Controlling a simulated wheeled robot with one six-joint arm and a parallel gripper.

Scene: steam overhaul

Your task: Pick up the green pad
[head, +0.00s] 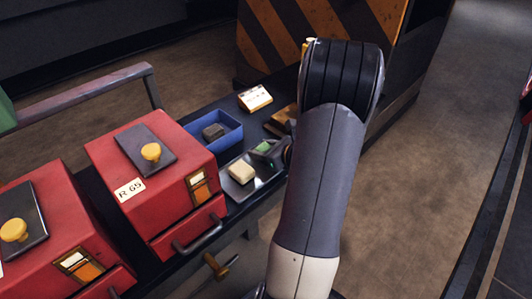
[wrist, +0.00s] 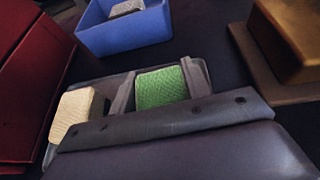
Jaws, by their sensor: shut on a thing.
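The green pad (wrist: 161,88) sits between the two fingers of my gripper (wrist: 157,90) in the wrist view, and the gripper is shut on it. In the head view the green pad (head: 264,146) shows as a small patch beside my arm, and my gripper (head: 268,150) is partly hidden by the arm. The pad is over or on a grey metal tray (head: 237,191); I cannot tell whether it touches the tray. A cream pad (head: 241,172) lies in the same tray, and it shows left of my gripper in the wrist view (wrist: 76,108).
A blue bin (head: 228,136) holding a dark grey block (head: 213,131) stands behind the tray. A red box marked R 65 (head: 160,180) stands to the left. A yellow-and-white card (head: 255,98) lies farther back.

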